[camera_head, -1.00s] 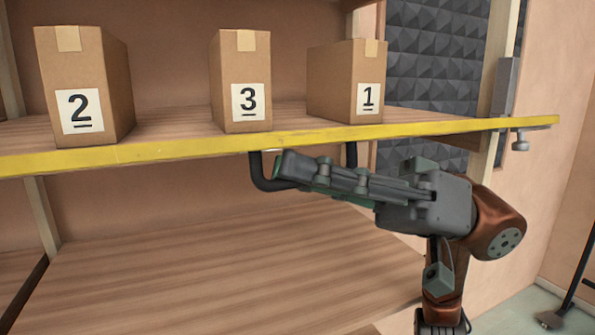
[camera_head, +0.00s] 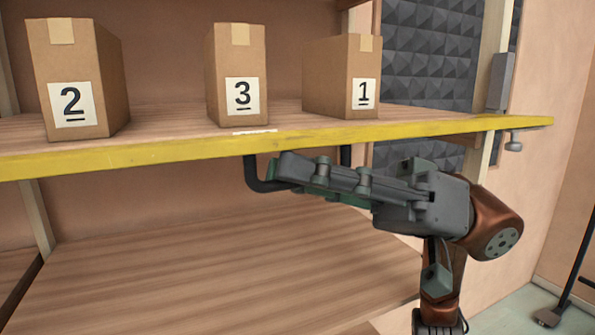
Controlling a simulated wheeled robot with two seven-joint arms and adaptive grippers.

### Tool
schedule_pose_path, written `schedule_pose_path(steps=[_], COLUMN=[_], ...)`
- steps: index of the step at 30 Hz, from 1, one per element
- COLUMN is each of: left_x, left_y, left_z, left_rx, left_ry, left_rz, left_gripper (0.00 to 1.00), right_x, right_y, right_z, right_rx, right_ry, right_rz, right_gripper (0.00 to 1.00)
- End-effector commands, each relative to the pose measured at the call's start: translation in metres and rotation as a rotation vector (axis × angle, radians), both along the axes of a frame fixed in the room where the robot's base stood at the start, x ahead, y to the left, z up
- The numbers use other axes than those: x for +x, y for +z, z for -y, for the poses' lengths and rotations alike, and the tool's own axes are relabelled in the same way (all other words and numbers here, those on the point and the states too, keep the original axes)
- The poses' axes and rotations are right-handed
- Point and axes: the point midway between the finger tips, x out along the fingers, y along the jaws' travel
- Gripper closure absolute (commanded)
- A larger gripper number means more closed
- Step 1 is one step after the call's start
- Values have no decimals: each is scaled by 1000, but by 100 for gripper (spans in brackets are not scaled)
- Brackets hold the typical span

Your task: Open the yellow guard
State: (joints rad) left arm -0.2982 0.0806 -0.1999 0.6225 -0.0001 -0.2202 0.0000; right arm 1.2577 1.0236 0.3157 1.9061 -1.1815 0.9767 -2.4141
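The yellow guard (camera_head: 150,153) is a long bar along the front edge of the shelf, spanning most of the head view. A black U-shaped handle (camera_head: 252,174) hangs from its underside, right of the middle. My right gripper (camera_head: 285,174) reaches in from the right, just below the guard, with its fingers closed together at the handle's lower bar. The fingers hide most of that bar, so the contact itself is partly hidden. My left gripper is out of view.
Cardboard boxes marked 2 (camera_head: 72,75), 3 (camera_head: 235,75) and 1 (camera_head: 340,75) stand on the shelf behind the guard. A white strip (camera_head: 255,132) lies on the shelf before box 3. The lower wooden shelf (camera_head: 200,270) is bare. A wall post (camera_head: 478,165) is at right.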

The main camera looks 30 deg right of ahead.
Motion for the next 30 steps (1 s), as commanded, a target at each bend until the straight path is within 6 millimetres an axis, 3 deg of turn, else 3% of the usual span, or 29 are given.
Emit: schedule_pose_path(steps=[14,30], left_x=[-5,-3], left_y=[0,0], left_z=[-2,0], left_rx=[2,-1], left_ry=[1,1], left_rz=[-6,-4], left_gripper=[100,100], right_x=[-1,-25], right_y=[-2,-35], right_z=[7,97], right_rx=[4,5], right_ry=[0,2], right_rz=[-1,1], right_gripper=[84,84])
